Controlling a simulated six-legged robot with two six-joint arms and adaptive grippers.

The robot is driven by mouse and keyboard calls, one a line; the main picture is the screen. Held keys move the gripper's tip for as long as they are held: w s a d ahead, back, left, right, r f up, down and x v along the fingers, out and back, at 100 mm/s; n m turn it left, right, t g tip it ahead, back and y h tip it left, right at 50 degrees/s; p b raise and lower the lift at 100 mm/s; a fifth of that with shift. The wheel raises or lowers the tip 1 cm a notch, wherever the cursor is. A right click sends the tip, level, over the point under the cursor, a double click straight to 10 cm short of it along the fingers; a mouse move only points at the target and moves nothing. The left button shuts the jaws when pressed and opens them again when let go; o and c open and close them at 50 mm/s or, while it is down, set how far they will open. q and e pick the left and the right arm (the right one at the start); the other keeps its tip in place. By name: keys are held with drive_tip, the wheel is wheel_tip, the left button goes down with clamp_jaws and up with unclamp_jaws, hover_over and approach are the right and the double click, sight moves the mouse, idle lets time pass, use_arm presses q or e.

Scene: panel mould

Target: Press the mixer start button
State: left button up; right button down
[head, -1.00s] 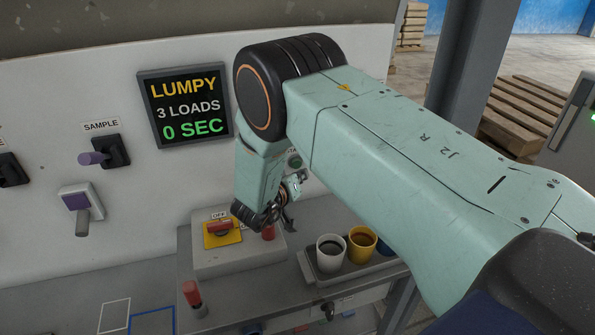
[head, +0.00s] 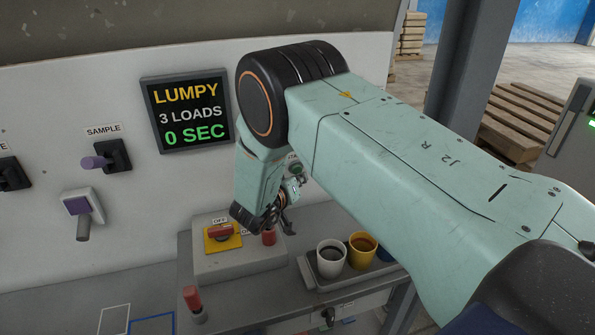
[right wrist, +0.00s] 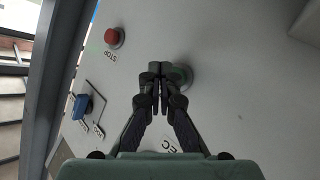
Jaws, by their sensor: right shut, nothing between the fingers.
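The green start button (right wrist: 184,75) is on the grey panel in the right wrist view, partly hidden behind my fingertips. It also shows in the head view (head: 295,168), just right of my forearm. My right gripper (right wrist: 160,70) is shut and empty, its fingertips over the button's left side in the wrist view. I cannot tell whether they touch it. The display (head: 186,111) reads LUMPY, 3 LOADS, 0 SEC. My left gripper is not in view.
A red stop button (right wrist: 114,37) and a blue switch (right wrist: 82,106) are on the panel left of my fingers. A SAMPLE lever (head: 105,160) is at left.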

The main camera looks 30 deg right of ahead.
drive_tip(key=shift+w+d+f, duration=0.1)
drive_tip(key=shift+w+f, duration=0.05)
idle(0.4)
drive_tip(key=shift+w+d, duration=0.1)
drive_tip(key=shift+w, duration=0.35)
drive_tip(key=shift+s, duration=0.1)
